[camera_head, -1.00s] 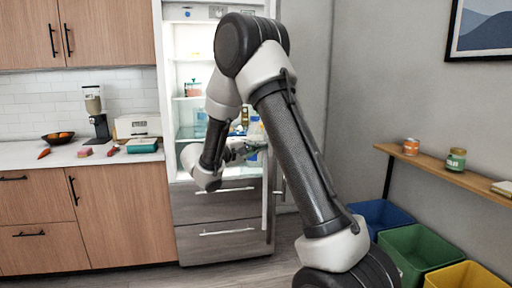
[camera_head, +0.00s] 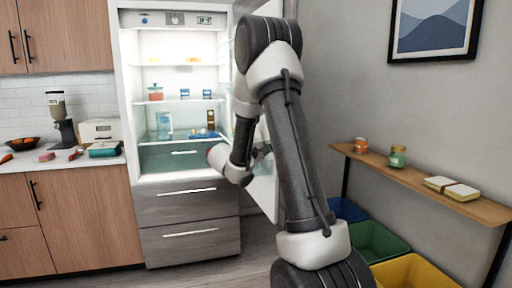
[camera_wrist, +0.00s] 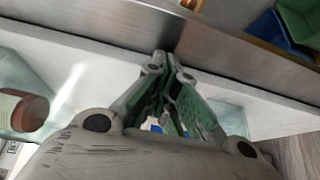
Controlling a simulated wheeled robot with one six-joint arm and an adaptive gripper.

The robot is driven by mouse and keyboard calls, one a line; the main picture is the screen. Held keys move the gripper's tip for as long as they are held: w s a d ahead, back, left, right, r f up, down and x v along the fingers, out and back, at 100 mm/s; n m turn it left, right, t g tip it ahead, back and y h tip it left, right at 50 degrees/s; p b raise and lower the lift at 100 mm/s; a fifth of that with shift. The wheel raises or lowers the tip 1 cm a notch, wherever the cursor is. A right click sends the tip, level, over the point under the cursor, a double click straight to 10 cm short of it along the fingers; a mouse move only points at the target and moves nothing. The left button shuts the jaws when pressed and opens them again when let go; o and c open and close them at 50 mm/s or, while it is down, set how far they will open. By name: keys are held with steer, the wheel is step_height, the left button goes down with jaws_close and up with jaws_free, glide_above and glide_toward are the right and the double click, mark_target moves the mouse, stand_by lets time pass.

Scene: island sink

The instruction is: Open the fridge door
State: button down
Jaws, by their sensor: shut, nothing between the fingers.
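The fridge (camera_head: 185,105) stands open in the head view, its lit white interior and shelves facing me. Its door (camera_head: 265,188) is swung out to the right, partly hidden behind my arm. My gripper (camera_head: 263,150) is at the inner side of the door, small and partly hidden there. In the wrist view my gripper (camera_wrist: 167,62) is shut and empty, its fingertips at the door's pale inner edge (camera_wrist: 95,55), beside a grey metallic strip (camera_wrist: 215,48). Whether the tips touch the door I cannot tell.
Drawers (camera_head: 190,205) sit below the fridge interior. A counter (camera_head: 75,165) with small items stands left. At right are a wall shelf (camera_head: 415,178) and green (camera_head: 380,238) and yellow (camera_head: 415,270) bins. A brown-lidded container (camera_wrist: 25,110) shows left in the wrist view.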

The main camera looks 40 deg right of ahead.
steer(key=shift+s+d+r, duration=0.1)
steer(key=shift+s+d, duration=0.15)
steer(key=shift+d, duration=0.95)
steer(key=shift+s+d+r, duration=0.1)
steer(key=shift+s+d, duration=0.1)
steer(key=shift+d, duration=0.95)
steer(key=shift+w+a, duration=0.1)
